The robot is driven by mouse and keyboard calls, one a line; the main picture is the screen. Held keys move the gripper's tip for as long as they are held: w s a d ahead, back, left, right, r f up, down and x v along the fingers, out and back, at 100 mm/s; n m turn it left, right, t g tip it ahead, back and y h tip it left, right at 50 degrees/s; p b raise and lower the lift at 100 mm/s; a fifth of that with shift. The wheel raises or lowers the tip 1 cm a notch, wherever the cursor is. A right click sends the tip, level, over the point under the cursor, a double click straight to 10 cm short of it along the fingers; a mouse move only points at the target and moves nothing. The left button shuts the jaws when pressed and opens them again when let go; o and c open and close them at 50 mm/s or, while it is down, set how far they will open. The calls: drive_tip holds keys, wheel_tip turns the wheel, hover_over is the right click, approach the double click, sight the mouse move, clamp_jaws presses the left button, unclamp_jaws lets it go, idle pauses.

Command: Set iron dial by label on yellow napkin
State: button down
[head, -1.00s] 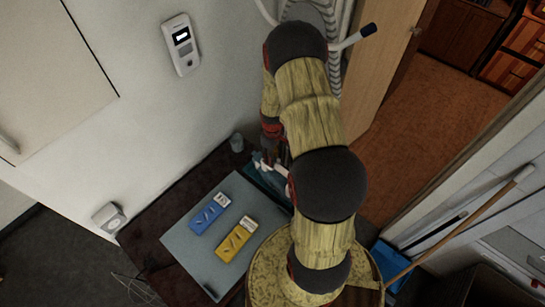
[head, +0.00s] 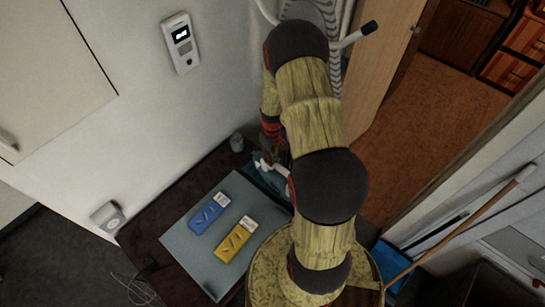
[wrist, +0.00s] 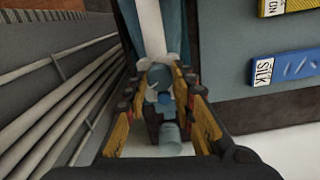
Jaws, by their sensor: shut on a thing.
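The yellow napkin (head: 236,241) lies flat on the grey-blue board, with a white label at its upper end. The iron (head: 268,183), teal and white, stands on the dark surface right of the board, partly hidden by my arm. My gripper (wrist: 163,76) points down at the iron, its fingers closed around a pale blue-grey round part that looks like the dial (wrist: 159,74). The dial's markings and pointer cannot be read.
A blue napkin (head: 209,214), labelled "SILK" in the wrist view (wrist: 285,67), lies beside the yellow one on the board (head: 180,243). A small grey cup (head: 237,143) stands near the wall. Ribbed pipes (wrist: 60,100) run along the left in the wrist view.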

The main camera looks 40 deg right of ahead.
drive_tip(key=c, duration=1.5)
unclamp_jaws()
wheel_tip(320, 180, up, 12)
